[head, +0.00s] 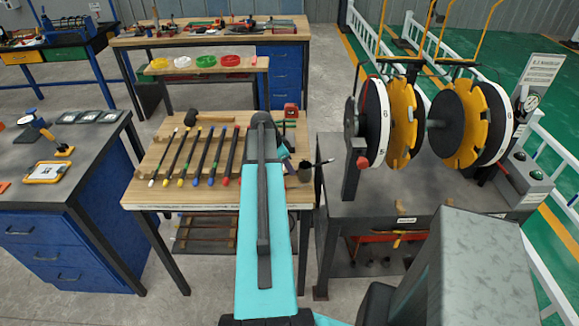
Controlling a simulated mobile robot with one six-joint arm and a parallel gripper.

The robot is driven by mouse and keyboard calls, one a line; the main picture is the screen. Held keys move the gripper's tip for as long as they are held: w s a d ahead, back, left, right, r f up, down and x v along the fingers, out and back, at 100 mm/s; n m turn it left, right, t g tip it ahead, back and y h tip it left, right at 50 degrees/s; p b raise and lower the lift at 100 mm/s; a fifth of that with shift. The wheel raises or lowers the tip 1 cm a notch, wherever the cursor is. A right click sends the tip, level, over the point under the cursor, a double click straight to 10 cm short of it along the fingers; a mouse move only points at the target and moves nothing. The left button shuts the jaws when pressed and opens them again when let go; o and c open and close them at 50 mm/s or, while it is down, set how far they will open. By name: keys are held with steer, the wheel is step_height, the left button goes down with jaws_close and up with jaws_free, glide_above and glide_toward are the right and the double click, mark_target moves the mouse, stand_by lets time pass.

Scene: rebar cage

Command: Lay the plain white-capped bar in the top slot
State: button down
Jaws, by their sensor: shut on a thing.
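A thin dark bar with a white cap (162,158) lies at the left end of a row of bars on the wooden bench. From this view I cannot tell whether it is plain or ribbed. On the right stands a cage fixture with two yellow slotted discs (404,122) on a horizontal axle. The notches at the top of the discs are small here, and I see no bar across the gap between them. My turquoise arm reaches forward over the right part of the bench.
The wooden bench (160,196) also carries bars with yellow, blue and red caps, a mallet (193,117) and a dark cup (305,171) right of my arm. A raised shelf (206,70) with coloured dishes stands behind. A blue-drawer bench (60,225) stands at left.

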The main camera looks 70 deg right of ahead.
steer(key=shift+f, duration=0.2)
steer(key=c, duration=1.8)
jaws_free()
steer(key=shift+c, duration=0.2)
steer(key=shift+r, duration=0.2)
steer(key=b+v, duration=0.4)
steer(key=v, duration=0.8)
steer(key=shift+s, duration=0.1)
steer(key=shift+c, duration=1.3)
